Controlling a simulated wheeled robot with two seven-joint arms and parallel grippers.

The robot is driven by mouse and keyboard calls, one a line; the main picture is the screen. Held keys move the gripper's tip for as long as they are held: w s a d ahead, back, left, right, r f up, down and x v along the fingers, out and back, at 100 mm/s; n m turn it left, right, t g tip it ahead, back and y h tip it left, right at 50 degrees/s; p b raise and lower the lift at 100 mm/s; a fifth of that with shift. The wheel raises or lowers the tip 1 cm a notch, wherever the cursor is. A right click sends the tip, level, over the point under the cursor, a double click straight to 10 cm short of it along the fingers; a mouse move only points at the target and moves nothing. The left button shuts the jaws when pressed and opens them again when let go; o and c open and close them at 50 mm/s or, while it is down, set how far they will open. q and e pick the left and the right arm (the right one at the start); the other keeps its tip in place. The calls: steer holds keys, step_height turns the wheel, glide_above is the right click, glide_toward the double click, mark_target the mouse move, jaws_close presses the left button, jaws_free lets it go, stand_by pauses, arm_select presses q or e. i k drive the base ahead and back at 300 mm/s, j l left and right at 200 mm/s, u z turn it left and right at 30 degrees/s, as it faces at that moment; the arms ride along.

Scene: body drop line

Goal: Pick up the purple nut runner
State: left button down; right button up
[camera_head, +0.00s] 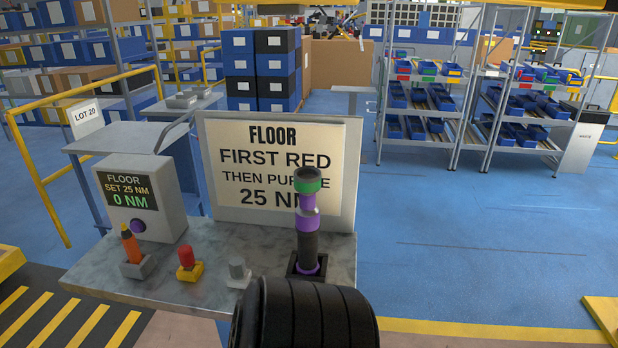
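The purple nut runner (308,221) stands upright in a dark square holder (307,267) at the right end of the grey bench (208,290). It has a black body, purple bands and a green top, and stands in front of the sign. Neither of my grippers is in view. A black ribbed round shape (305,315) fills the bottom middle and hides the bench's front right corner; I cannot tell whether it is part of me.
A sign (280,160) stands at the bench's back. A torque display box (143,200) reading 0 NM stands left. An orange-tipped tool (131,245), a red knob (186,257) and a grey piece (237,270) sit along the bench. Blue floor (480,250) is open at right.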

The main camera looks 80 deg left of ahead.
mark_target(307, 180)
steer(key=u, duration=0.9)
steer(key=j+u, duration=0.1)
steer(key=u, duration=2.2)
steer(key=i+u, duration=0.1)
steer(key=u, duration=0.35)
